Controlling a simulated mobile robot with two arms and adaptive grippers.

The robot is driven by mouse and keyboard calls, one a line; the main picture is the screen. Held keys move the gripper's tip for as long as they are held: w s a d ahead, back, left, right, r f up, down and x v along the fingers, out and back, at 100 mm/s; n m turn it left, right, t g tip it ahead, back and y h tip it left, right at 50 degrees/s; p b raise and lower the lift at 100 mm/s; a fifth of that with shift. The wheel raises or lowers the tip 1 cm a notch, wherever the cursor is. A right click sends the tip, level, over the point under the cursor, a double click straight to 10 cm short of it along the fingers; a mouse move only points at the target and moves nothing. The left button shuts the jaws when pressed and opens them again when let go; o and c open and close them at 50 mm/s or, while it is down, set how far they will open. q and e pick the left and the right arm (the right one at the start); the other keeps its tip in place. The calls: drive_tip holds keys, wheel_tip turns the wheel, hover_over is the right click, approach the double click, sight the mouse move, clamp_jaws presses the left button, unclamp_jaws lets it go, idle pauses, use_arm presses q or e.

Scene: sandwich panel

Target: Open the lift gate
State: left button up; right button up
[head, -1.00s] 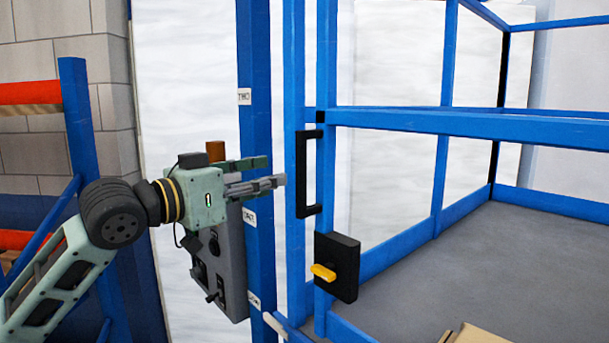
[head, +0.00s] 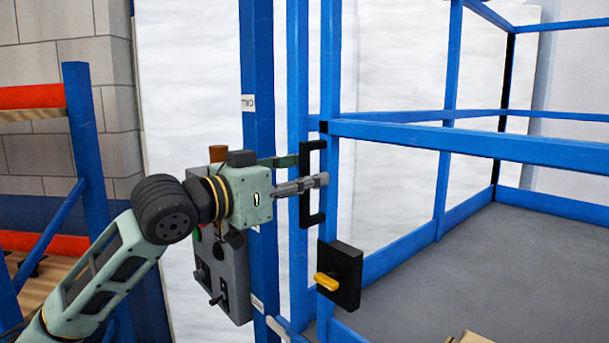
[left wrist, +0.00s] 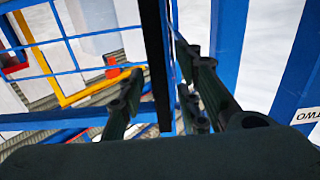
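The lift gate is a blue barred frame (head: 420,131) at the right of the head view. A black upright handle (head: 305,207) is fixed at its left edge. Below it is a black latch box (head: 346,268) with a yellow knob (head: 327,282). My left gripper (head: 306,174) is open at the middle of the handle. In the left wrist view its fingers (left wrist: 160,95) lie on either side of the black handle bar (left wrist: 155,50), with gaps visible. Whether a finger touches the bar I cannot tell. My right gripper is not in view.
A grey control box (head: 222,275) hangs on a blue post (head: 257,60) just behind my left gripper. A blue and orange rack (head: 84,130) stands at the left. The grey platform floor (head: 480,260) inside the frame is mostly clear, with a cardboard piece (head: 472,338) at the bottom edge.

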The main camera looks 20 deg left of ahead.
use_arm(q)
drive_tip(key=shift+c, duration=0.5)
clamp_jaws()
